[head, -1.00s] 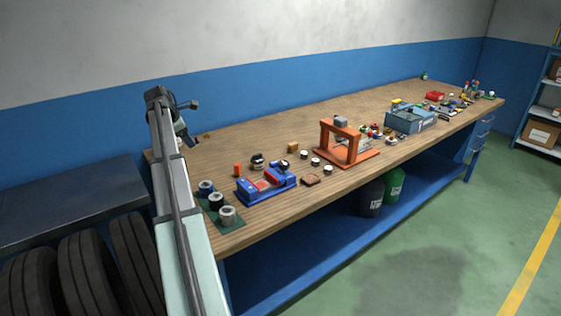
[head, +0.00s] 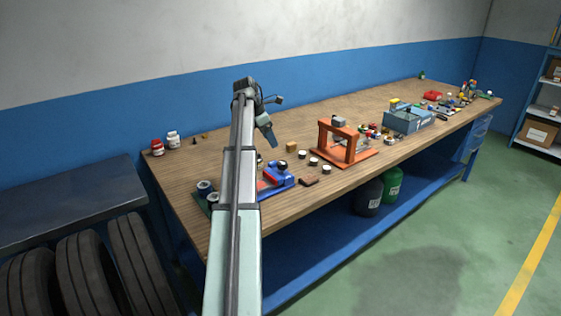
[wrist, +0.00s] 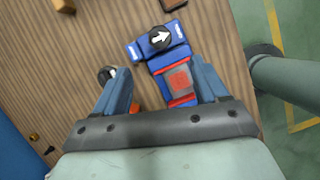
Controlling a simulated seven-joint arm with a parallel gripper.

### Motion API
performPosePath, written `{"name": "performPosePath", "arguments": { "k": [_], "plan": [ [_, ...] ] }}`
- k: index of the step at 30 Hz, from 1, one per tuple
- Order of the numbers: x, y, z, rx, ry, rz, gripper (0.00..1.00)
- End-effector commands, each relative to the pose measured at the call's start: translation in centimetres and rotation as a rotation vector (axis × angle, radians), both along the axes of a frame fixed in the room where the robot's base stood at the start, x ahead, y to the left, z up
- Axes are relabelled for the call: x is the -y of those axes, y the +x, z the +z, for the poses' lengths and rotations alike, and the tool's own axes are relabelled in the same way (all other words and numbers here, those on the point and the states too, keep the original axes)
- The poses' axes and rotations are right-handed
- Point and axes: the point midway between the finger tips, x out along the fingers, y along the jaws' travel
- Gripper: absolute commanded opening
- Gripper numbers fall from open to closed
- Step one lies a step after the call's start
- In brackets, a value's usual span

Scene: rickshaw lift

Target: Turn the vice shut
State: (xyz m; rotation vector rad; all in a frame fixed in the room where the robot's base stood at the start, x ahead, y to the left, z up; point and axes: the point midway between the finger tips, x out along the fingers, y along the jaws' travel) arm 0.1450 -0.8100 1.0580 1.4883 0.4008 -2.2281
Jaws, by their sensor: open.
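The blue vice with red jaw parts (head: 281,178) sits on the workbench, partly hidden behind my arm in the head view. In the wrist view the vice (wrist: 176,66) lies ahead of and partly between my fingers. A round black knob with a white arrow (wrist: 160,38) is on its far end. My gripper (head: 272,144) is above the bench, beyond the vice in the head view. In the wrist view my gripper (wrist: 160,68) has its fingers spread wide, with nothing held; the knob is beyond the fingertips.
An orange press-like frame (head: 345,142) stands right of the vice, with small white-topped pots (head: 314,162) between. A brown block (head: 309,181) lies near the vice. Red (head: 157,146) and white (head: 172,139) jars stand at the back left. Bare wood (head: 205,165) lies left of my arm.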

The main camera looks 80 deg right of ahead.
Motion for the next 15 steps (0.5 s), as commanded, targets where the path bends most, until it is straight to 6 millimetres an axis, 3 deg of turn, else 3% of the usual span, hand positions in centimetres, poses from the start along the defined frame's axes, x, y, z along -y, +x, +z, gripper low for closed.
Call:
{"name": "performPosePath", "arguments": {
  "k": [15],
  "plan": [
    [1.6,-2.9,-8.2,0.000,-0.001,0.000,0.73]
  ]
}}
